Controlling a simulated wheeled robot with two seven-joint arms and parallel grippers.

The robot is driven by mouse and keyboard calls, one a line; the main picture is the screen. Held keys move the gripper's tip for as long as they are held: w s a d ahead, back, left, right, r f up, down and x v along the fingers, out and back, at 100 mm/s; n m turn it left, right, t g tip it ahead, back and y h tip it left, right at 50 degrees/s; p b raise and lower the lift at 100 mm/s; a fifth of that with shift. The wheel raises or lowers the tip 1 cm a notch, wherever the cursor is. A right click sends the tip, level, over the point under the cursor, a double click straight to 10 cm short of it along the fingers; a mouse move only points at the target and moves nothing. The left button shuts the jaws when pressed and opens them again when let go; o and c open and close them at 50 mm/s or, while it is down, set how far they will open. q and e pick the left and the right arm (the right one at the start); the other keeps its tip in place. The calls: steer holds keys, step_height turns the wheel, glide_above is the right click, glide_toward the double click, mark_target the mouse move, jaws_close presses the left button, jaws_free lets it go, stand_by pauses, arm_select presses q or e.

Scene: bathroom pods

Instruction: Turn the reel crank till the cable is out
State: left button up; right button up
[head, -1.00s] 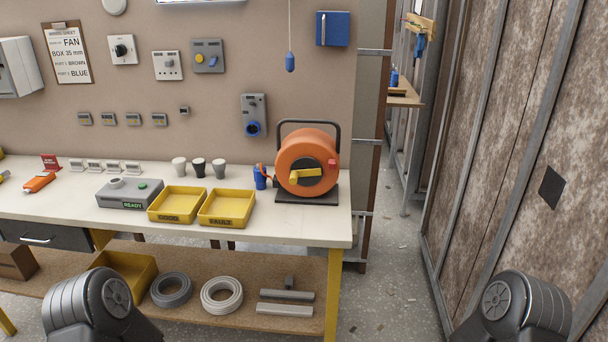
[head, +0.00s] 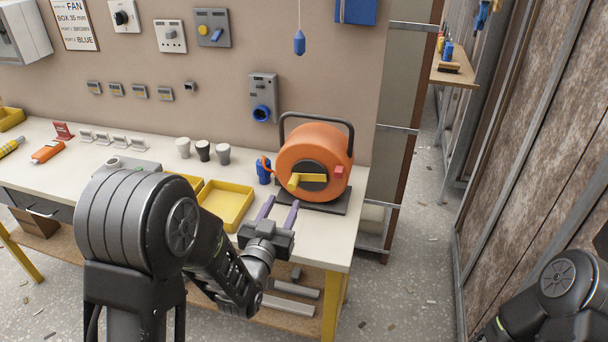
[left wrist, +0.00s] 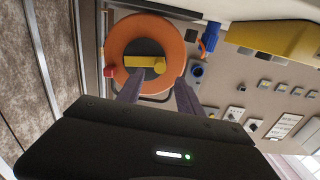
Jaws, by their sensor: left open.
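The orange cable reel (head: 318,150) stands on its dark base at the right end of the workbench, under a black carrying frame. Its yellow crank (head: 310,180) lies roughly level across the dark hub, with its knob toward the left. A blue plug (head: 264,171) stands beside the reel's left side. My left gripper (head: 278,212) is open and empty, in front of and below the reel, its purple fingers apart from the crank. In the left wrist view the crank (left wrist: 140,62) shows beyond the open fingers. My right gripper is out of view; only its arm shows at lower right.
The white workbench (head: 320,236) ends just right of the reel. A yellow tray (head: 226,204) sits left of my gripper, partly behind my arm. Cups (head: 203,150) stand behind it. A blue pendant (head: 299,42) hangs above. Free floor lies to the right.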

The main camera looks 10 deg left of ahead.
mark_target(290, 190)
arm_select(q)
steer(key=w+p, duration=0.1)
steer(key=w, duration=0.6)
steer(key=shift+w+d+r+p, duration=0.1)
steer(key=shift+d+p, duration=0.1)
steer(key=shift+p, duration=0.2)
jaws_close()
stand_by(0.4)
